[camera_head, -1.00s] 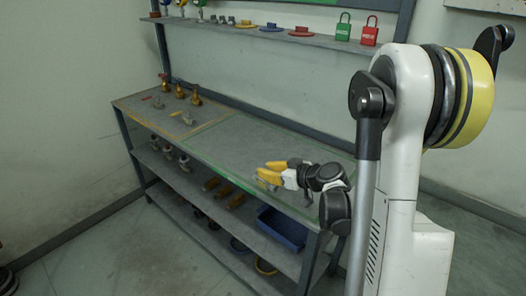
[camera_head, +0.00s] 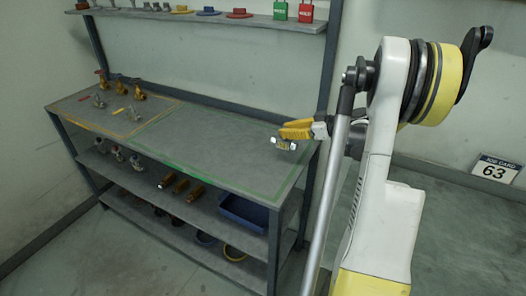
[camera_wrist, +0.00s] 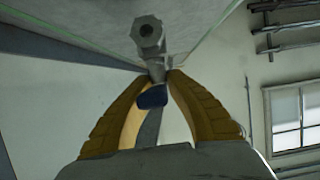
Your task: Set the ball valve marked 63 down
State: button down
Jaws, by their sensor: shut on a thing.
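My gripper (camera_head: 284,135) has yellow fingers and is shut on a small metal ball valve (camera_head: 286,145). In the wrist view the valve's grey hexagonal end (camera_wrist: 149,33) points away beyond the fingertips (camera_wrist: 160,78). A blue part (camera_wrist: 152,97) of it shows between the fingers. In the head view the valve appears over the right end of the green-outlined area (camera_head: 215,145) of the bench top. I cannot tell whether it touches the surface. No number is readable on the valve.
Brass valves (camera_head: 119,83) and smaller fittings (camera_head: 99,101) stand in the yellow-outlined area at the bench's left. The green-outlined area looks clear. An upper shelf (camera_head: 200,17) holds locks and discs. A blue bin (camera_head: 244,211) is below.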

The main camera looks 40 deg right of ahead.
jog(key=a+f+b, duration=0.1)
jog(key=f, duration=0.1)
jog(key=w+a+f+b, duration=0.1)
jog(key=a+f, duration=0.1)
jog(key=f, duration=0.1)
jog(key=w+a+f+b, duration=0.1)
jog(key=f, duration=0.1)
jog(key=shift+a+f, duration=0.15)
jog(key=shift+a, duration=0.2)
jog(key=c, duration=1.5)
grip_release()
jog(key=shift+o, duration=0.3)
